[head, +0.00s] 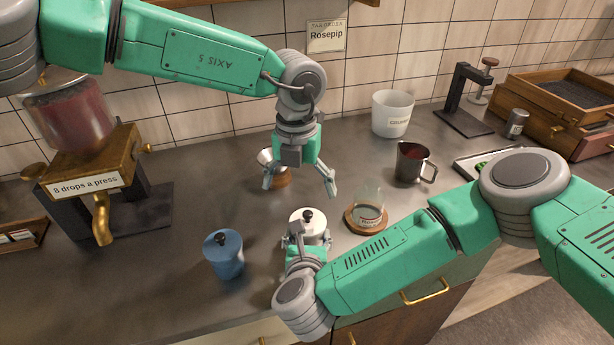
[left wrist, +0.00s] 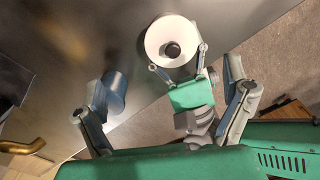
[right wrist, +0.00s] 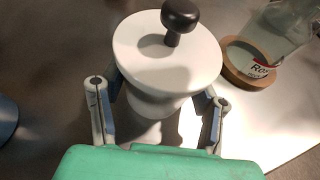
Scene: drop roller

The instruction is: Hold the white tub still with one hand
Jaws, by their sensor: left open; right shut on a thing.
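The white tub (head: 312,232) stands upright on the counter, with a white lid and a black knob (head: 307,215) on top. My right gripper (head: 306,240) is shut on the tub from the front. In the right wrist view its two fingers (right wrist: 157,105) lie on either side of the tub's body, below the lid (right wrist: 150,58). The tub (left wrist: 160,40) also shows in the left wrist view with the right gripper around it. My left gripper (head: 300,186) is open and empty, pointing down above the counter behind the tub.
A blue lidded tub (head: 224,258) stands left of the white tub. A glass on a wooden coaster (head: 366,222) is close on the right. A steel jug (head: 411,162), a white pot (head: 391,115) and a brass dispenser (head: 92,165) stand farther off.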

